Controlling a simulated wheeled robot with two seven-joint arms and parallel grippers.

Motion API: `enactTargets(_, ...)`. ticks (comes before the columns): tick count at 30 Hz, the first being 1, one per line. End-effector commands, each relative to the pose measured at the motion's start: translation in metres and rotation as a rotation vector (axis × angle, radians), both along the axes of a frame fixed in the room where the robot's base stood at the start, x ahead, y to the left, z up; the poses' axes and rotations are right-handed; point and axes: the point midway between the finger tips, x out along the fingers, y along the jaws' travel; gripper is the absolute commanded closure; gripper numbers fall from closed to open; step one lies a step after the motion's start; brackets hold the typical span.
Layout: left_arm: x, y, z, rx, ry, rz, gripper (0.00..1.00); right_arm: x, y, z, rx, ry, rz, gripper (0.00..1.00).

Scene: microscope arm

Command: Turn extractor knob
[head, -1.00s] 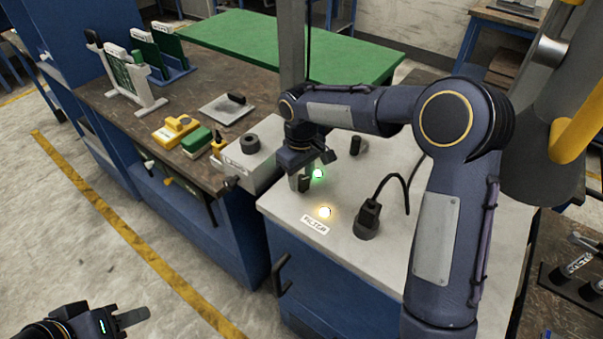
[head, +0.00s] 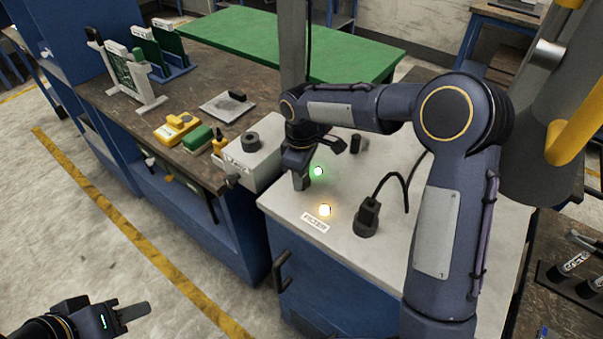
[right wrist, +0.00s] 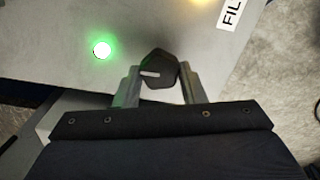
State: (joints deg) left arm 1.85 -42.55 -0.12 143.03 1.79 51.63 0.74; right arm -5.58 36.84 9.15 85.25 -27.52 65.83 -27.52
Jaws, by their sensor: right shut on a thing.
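The extractor knob (right wrist: 160,70) is a dark, faceted knob with a white pointer line, set on the pale grey cabinet top. In the right wrist view the line points left. My right gripper (right wrist: 158,78) has one finger on each side of the knob and is shut on it. In the head view my right gripper (head: 300,182) points down at the cabinet's left part and hides the knob. My left gripper (head: 128,312) hangs over the floor at the lower left, away from everything; its jaw opening is unclear.
A green light (head: 318,171) and an amber light (head: 325,210) glow on the cabinet top (head: 290,205), near a FILTER label (head: 315,223). A black plug with a cable (head: 367,217) stands to their right. A grey box (head: 258,155) is close on the left.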

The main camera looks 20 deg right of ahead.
Motion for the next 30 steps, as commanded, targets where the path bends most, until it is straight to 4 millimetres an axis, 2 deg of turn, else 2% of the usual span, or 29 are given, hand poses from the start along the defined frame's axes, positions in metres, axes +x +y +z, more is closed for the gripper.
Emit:
enactTargets(7, 0.0, 0.0, 0.0, 0.0, 0.0, 0.0, 0.64, 0.001, 0.0, 0.002, 0.001, -0.007, 0.003, 0.86)
enactTargets(8, 0.0, 0.0, 0.0, 0.0, 0.0, 0.0, 0.64, 0.002, 0.0, 0.002, 0.001, -0.007, 0.003, 0.62)
enactTargets(13, 0.0, 0.0, 0.0, 0.0, 0.0, 0.0, 0.64, 0.001, 0.0, 0.001, 0.001, -0.004, 0.002, 0.41)
enactTargets(23, 0.0, 0.0, -0.001, 0.0, 0.0, 0.0, 0.64, 0.001, 0.0, 0.005, 0.0, -0.004, 0.0, 0.41)
enactTargets(26, 0.0, 0.0, -0.003, 0.0, 0.0, 0.0, 0.64, 0.001, 0.0, 0.016, -0.001, -0.006, 0.001, 0.41)
enactTargets(30, 0.0, 0.0, -0.006, 0.0, 0.0, 0.0, 0.64, 0.002, 0.0, 0.041, 0.001, -0.007, -0.001, 0.41)
